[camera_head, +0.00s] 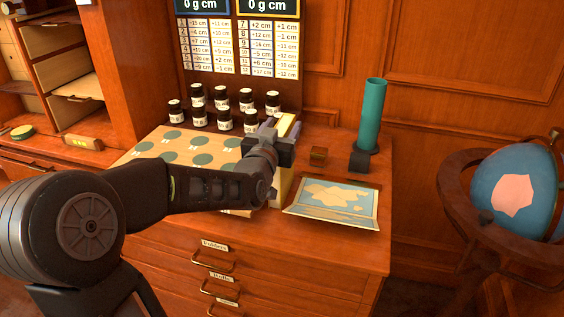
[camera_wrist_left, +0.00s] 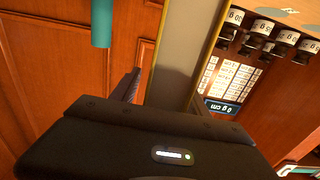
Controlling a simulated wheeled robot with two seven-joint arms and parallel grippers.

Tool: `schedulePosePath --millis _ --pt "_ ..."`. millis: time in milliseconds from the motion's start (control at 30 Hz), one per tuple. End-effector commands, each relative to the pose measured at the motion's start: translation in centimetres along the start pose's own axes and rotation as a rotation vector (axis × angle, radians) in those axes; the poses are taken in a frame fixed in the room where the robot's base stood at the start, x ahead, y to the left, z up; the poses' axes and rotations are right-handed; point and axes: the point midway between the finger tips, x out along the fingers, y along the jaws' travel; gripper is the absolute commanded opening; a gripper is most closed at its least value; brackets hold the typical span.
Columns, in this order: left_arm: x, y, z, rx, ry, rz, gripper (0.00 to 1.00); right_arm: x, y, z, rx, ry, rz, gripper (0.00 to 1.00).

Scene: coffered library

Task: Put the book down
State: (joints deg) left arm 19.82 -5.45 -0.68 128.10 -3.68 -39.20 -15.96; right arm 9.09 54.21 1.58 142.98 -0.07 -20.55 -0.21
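The book (camera_head: 283,188) is a pale cream and yellow slab, standing roughly upright at the cabinet top (camera_head: 362,258). My left gripper (camera_head: 278,140) is shut around it near its upper part. The book also shows between the fingers in the left wrist view (camera_wrist_left: 182,55). The gripper and arm hide much of the book in the head view. I cannot tell whether its lower end touches the cabinet top. My right gripper is in neither view.
A map sheet (camera_head: 335,203) lies just right of the book. A teal cylinder (camera_head: 371,115), a dark block (camera_head: 359,161) and a small brown box (camera_head: 318,155) stand behind. Several labelled jars (camera_head: 247,99) and a board with grey-green discs (camera_head: 150,148) are left. A globe (camera_head: 515,190) is right.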

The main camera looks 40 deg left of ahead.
Motion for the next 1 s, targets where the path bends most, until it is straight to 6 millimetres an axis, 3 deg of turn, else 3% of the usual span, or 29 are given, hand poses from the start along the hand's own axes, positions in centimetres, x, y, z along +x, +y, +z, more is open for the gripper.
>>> schedulePosePath --millis 600,1000 --pt "-0.01 0.00 -0.01 0.000 0.000 0.000 0.02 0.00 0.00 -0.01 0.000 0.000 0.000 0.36" --pt "-0.01 0.00 0.00 0.000 0.000 0.000 0.00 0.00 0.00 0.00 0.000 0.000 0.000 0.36"
